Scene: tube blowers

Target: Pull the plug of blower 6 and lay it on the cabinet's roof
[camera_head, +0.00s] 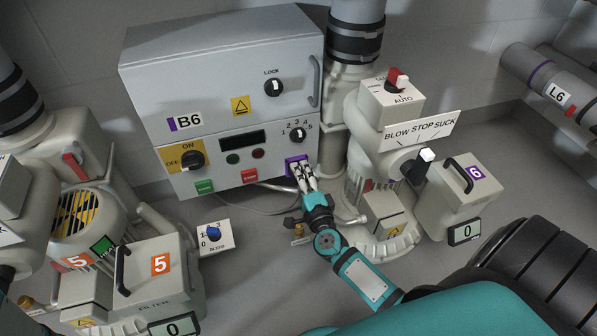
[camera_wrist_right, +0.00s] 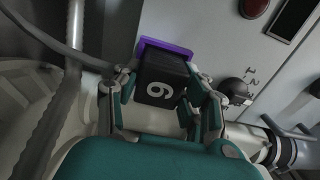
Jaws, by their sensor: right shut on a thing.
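The grey cabinet marked B6 (camera_head: 225,113) stands at the back, with its flat roof (camera_head: 215,42) bare. Its purple socket frame (camera_head: 289,164) is at the lower right of the front; the frame also shows in the right wrist view (camera_wrist_right: 165,46). My right gripper (camera_head: 302,172) is at this socket. In the right wrist view its fingers (camera_wrist_right: 165,92) are shut on the black plug marked 6 (camera_wrist_right: 160,80), which sits at the purple frame. Whether the plug is fully seated I cannot tell. Blower 6 (camera_head: 385,165) stands right of the cabinet. My left gripper is not in view.
Blower 5's filter box (camera_head: 158,285) and a small bleed dial box (camera_head: 213,238) are at the lower left. A vertical pipe (camera_head: 356,40) rises right of the cabinet. The blower 6 filter box (camera_head: 455,195) stands right of my arm. A cable runs under the cabinet.

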